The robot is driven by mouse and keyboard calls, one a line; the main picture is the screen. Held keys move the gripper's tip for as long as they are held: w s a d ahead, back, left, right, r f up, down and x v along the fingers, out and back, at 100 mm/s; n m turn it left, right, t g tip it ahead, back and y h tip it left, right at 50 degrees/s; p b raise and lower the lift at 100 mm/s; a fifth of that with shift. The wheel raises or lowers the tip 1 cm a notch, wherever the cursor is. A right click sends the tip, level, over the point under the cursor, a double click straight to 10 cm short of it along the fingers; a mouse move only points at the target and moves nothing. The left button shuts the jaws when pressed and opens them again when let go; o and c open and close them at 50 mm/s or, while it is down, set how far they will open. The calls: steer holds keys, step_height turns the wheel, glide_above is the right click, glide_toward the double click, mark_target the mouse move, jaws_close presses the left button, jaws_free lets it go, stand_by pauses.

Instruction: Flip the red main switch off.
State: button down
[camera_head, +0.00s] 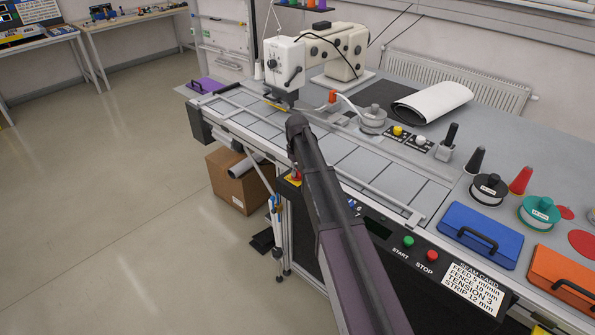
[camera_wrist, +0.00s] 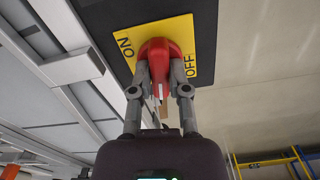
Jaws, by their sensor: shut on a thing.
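The red main switch (camera_wrist: 158,50) sits on a yellow plate (camera_wrist: 205,38) marked ON at the left and OFF at the right in the wrist view. My gripper (camera_wrist: 159,74) is shut on the red handle, with one finger on each side of it. The handle points toward my gripper, between the two labels; its exact setting is hard to tell. In the head view, a small part of the yellow plate and red switch (camera_head: 294,178) shows at the table's front edge. My arm hides the rest there, and my gripper cannot be made out.
A green START button (camera_head: 408,242) and a red STOP button (camera_head: 431,256) are on the front panel. A sewing machine (camera_head: 345,52) stands on the table (camera_head: 385,180). A cardboard box (camera_head: 236,185) is on the floor under it. The floor at left is clear.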

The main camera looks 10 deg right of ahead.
steer(key=shift+n, duration=1)
steer(key=c, duration=0.6)
jaws_free()
steer(key=shift+m, duration=0.3)
